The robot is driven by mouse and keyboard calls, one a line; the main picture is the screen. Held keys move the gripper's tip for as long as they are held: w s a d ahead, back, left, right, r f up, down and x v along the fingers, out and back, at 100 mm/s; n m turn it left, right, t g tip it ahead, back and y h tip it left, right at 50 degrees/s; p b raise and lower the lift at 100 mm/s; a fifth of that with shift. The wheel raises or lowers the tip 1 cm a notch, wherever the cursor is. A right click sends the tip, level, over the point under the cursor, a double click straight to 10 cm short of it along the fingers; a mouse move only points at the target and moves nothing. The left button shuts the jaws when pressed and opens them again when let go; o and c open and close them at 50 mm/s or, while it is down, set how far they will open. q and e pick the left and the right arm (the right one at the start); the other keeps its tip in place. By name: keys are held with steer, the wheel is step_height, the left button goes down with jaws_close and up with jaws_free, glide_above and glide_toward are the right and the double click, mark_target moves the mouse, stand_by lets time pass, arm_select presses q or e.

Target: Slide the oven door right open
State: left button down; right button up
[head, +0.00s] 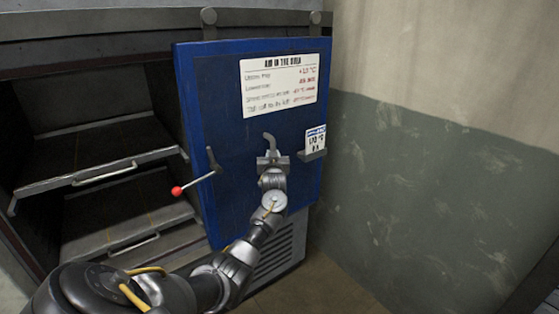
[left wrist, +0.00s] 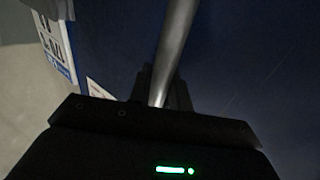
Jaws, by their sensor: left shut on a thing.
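The blue oven door (head: 215,110) hangs by rollers from an overhead rail and stands to the right of the dark oven opening (head: 100,135), most of which is uncovered. My left gripper (head: 270,155) is shut on the grey door handle (head: 269,139), which sticks out from the door's face. In the left wrist view the handle bar (left wrist: 177,45) runs down between the gripper's fingers (left wrist: 162,88). The blue door (left wrist: 250,60) fills the right of that view. My right gripper is not in view.
Shelves with handles (head: 105,174) sit inside the oven. A lever with a red knob (head: 177,191) sticks out at the door's left edge. A vented panel (head: 275,255) is below the door. A beige and green wall (head: 430,170) stands at the right.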

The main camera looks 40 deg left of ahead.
arm_select(q)
steer(key=shift+w+r, duration=0.15)
steer(key=shift+w, duration=0.1)
steer(key=shift+d+r, duration=0.1)
steer(key=c, duration=1.5)
jaws_free()
steer(key=shift+w, duration=0.15)
steer(key=shift+c, duration=0.2)
steer(key=shift+o, duration=1)
steer(key=shift+w+d+f, duration=0.1)
steer(key=shift+w+f, duration=0.1)
steer(key=shift+s, duration=0.1)
steer(key=shift+s, duration=0.1)
steer(key=b+v, duration=0.1)
steer(key=v, duration=0.9)
steer(key=shift+s+d+b, duration=0.2)
steer(key=shift+b, duration=0.15)
